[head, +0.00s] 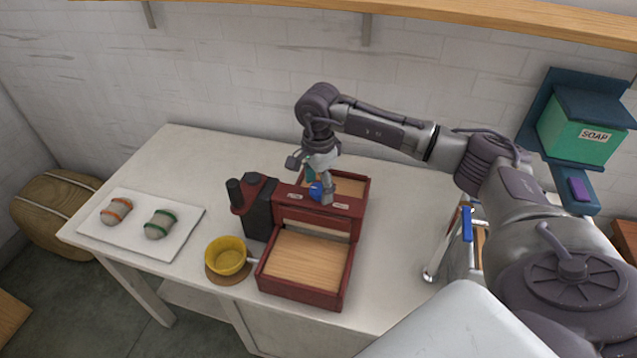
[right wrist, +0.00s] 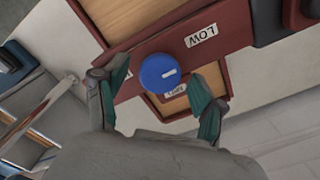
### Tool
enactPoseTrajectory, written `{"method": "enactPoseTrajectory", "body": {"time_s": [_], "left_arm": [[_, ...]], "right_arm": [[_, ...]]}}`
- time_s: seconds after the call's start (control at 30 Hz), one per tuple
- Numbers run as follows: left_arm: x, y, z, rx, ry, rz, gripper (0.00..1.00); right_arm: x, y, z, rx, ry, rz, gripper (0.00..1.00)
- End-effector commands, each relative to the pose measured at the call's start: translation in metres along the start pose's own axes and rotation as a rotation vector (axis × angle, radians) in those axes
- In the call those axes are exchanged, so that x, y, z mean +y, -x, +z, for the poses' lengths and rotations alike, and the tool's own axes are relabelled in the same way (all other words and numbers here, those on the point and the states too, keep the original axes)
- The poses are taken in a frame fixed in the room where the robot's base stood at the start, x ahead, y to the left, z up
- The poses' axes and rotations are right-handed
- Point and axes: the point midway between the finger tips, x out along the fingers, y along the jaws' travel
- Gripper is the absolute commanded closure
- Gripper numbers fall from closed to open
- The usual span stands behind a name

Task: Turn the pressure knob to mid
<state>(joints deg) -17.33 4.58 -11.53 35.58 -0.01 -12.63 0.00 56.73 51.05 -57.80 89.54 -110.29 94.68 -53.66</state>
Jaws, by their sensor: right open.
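The pressure knob (right wrist: 157,74) is round and blue, with a short white mark right of its centre in the right wrist view. It sits on the crossbar of a dark red press (head: 318,215) and shows partly in the head view (head: 315,191). A LOW label (right wrist: 201,36) lies beside it; another label (right wrist: 173,91) is too small to read. My right gripper (right wrist: 160,90) is open, its teal-padded fingers on either side of the knob. I cannot tell whether they touch it. In the head view the gripper (head: 320,184) hides part of the knob. My left gripper is out of view.
The press has wooden-floored trays in front (head: 307,262) and behind. A yellow bowl (head: 226,254) stands on a brown round mat close to its left. Two banded skeins (head: 159,225) lie on a white mat. Blue-handled metal fittings (head: 466,225) stand right. The table's back left is clear.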

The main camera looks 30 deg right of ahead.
Motion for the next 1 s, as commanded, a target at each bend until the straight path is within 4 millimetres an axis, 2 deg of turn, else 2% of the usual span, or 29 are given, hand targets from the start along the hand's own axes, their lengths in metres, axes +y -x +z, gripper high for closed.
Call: {"method": "enactPoseTrajectory", "body": {"time_s": [0.07, 0.43, 0.77, 1.0], "left_arm": [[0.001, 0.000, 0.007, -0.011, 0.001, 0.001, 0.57], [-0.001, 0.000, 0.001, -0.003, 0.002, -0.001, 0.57], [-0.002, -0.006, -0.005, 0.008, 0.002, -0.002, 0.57], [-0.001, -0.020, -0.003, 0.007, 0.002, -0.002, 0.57]], "right_arm": [[0.000, 0.000, 0.000, 0.000, 0.000, 0.000, 0.30], [0.000, 0.000, 0.000, 0.000, 0.000, 0.000, 0.90], [0.000, -0.001, 0.000, 0.000, -0.049, -0.001, 0.90], [0.000, -0.002, 0.000, 0.000, -0.201, -0.001, 0.90]]}}
